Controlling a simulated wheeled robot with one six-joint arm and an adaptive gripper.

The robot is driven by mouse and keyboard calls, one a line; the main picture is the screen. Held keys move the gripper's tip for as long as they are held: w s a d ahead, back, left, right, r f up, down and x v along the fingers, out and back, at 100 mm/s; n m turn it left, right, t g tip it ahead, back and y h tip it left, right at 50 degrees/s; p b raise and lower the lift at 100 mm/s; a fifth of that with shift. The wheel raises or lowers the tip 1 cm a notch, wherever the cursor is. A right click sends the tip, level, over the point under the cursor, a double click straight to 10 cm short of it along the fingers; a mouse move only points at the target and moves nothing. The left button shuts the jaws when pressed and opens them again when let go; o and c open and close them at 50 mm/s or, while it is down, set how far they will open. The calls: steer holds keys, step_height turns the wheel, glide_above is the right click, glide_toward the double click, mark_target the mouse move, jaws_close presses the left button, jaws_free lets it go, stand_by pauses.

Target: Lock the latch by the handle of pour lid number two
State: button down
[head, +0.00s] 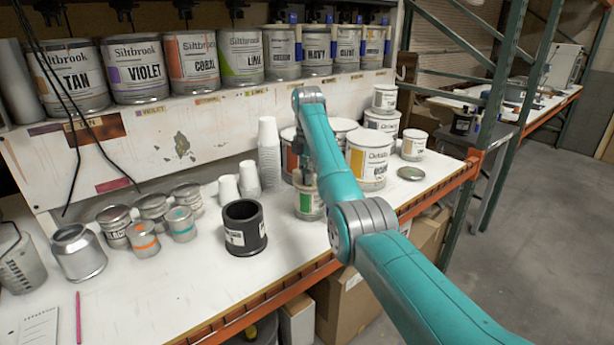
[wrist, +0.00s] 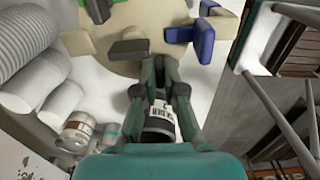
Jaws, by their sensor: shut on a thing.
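In the wrist view a beige round lid (wrist: 145,20) fills the top, with dark grey handle-like pieces (wrist: 128,49) and blue pieces (wrist: 206,42) around its edge. I read no number on it. My gripper (wrist: 165,66) has its fingers drawn together at the lid's near edge, shut on what looks like a dark latch handle, mostly hidden between the fingertips. The latch's position is unclear.
A black holder (head: 244,226) stands left of my gripper, with small cans (head: 144,238) farther left. White cup stacks (head: 268,153) stand close by. Larger cans (head: 371,160) crowd the right side. A shelf of paint cans runs behind.

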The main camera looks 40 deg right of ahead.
steer(key=m, duration=0.3)
steer(key=shift+m, duration=0.3)
steer(key=m, duration=0.4)
steer(key=shift+m, duration=0.3)
steer(key=m, duration=0.3)
steer(key=shift+m, duration=2.1)
steer(key=c, duration=1.3)
jaws_free()
steer(key=shift+o, duration=0.2)
